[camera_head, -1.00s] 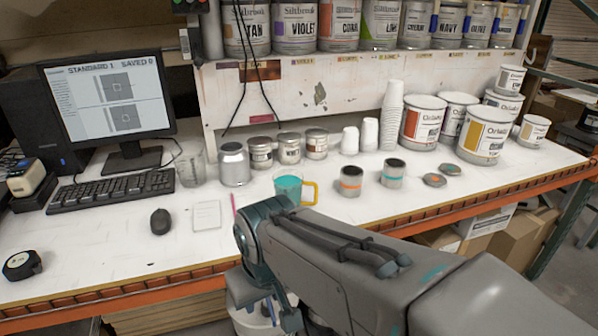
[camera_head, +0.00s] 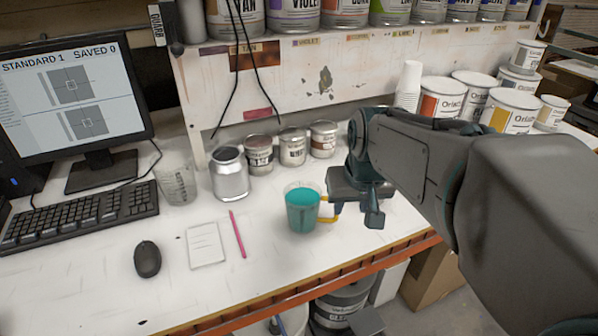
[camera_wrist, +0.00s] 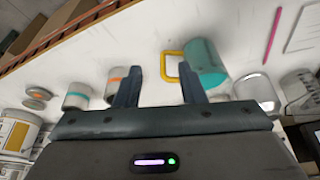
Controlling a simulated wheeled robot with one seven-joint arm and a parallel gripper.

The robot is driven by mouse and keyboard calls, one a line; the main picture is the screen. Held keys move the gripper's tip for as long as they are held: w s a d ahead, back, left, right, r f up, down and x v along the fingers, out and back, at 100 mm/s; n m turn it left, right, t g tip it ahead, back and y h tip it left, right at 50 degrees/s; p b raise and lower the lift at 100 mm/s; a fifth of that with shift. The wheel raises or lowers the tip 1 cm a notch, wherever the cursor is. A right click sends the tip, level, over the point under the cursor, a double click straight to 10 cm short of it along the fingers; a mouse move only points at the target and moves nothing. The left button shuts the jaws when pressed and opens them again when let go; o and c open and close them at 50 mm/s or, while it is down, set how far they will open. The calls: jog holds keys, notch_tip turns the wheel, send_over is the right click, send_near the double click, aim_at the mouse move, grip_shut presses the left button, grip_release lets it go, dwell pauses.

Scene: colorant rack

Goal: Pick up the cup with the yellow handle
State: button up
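The cup (camera_head: 302,210) is clear with teal contents and stands upright on the white bench. Its yellow handle (camera_head: 328,217) points right, toward my gripper (camera_head: 355,205). In the wrist view the cup (camera_wrist: 207,62) and the yellow handle (camera_wrist: 171,66) lie beyond my right-hand finger. My gripper (camera_wrist: 163,82) is open, with its two fingers apart and nothing visibly held between them. The handle is close to one fingertip; I cannot tell whether they touch.
A silver can (camera_head: 230,174) and several small tins stand behind the cup. A pink pencil (camera_head: 238,234), notepad (camera_head: 206,245) and mouse (camera_head: 147,258) lie to the left. In the wrist view, an orange-banded tin (camera_wrist: 116,82) and a teal-banded tin (camera_wrist: 77,96) stand left of the fingers.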

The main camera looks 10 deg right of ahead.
jog(key=w+r, duration=0.1)
jog(key=w, duration=0.3)
send_near(336, 222)
jog(key=shift+w+r+x, duration=0.1)
jog(key=shift+w+x, duration=0.1)
jog(key=shift+x, duration=0.9)
jog(key=shift+w+r+x, duration=0.1)
jog(key=shift+w+x, duration=0.1)
jog(key=shift+x, duration=0.85)
jog(key=shift+w+x, duration=0.2)
jog(key=shift+x, duration=0.9)
jog(key=shift+r+t, duration=0.1)
jog(key=shift+t, duration=0.2)
grip_shut()
